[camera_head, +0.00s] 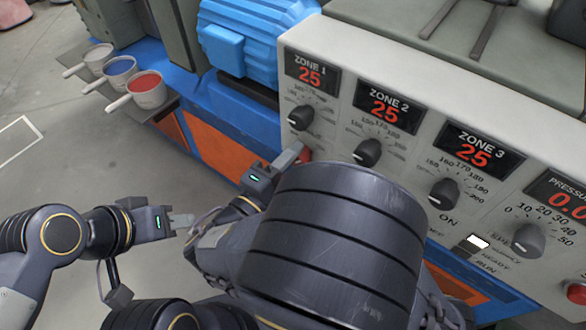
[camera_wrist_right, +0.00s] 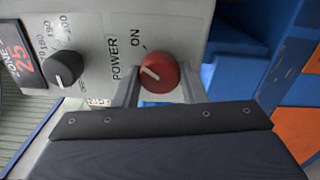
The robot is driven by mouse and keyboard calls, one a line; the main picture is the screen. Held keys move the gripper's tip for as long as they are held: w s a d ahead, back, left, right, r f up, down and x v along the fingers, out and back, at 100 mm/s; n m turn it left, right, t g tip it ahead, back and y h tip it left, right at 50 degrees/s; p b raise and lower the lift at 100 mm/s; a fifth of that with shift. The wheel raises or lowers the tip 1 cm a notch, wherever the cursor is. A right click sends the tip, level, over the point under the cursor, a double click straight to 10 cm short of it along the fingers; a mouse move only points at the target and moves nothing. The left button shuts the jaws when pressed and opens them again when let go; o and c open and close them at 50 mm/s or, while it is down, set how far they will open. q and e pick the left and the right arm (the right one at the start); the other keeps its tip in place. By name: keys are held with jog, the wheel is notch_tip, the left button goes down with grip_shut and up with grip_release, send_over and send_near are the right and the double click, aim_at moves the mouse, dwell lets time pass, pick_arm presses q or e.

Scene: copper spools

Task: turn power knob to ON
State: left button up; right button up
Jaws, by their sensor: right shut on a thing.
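The red power knob (camera_wrist_right: 160,74) sits on the pale panel between the fingers of my right gripper (camera_wrist_right: 158,88) in the right wrist view. My right gripper is shut on it. A white line on the knob slants toward the upper left; the "ON" label is above the knob and "POWER" is to its left. In the head view, only a sliver of red shows beside the right gripper (camera_head: 290,157), with my arm covering the rest. My left gripper (camera_head: 182,221) is held away from the panel with nothing visible in it; its finger gap is unclear.
The panel (camera_head: 325,125) has black dials under Zone 1, 2 and 3 displays, each reading 25, and a pressure display. A blue motor (camera_head: 245,40) stands behind. Cups stand on a side shelf (camera_head: 150,112) at left. The floor near my left gripper is clear.

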jog(key=shift+f+m+b, duration=0.1)
jog(key=shift+m+b, duration=0.55)
jog(key=shift+m, duration=0.25)
jog(key=o, duration=1)
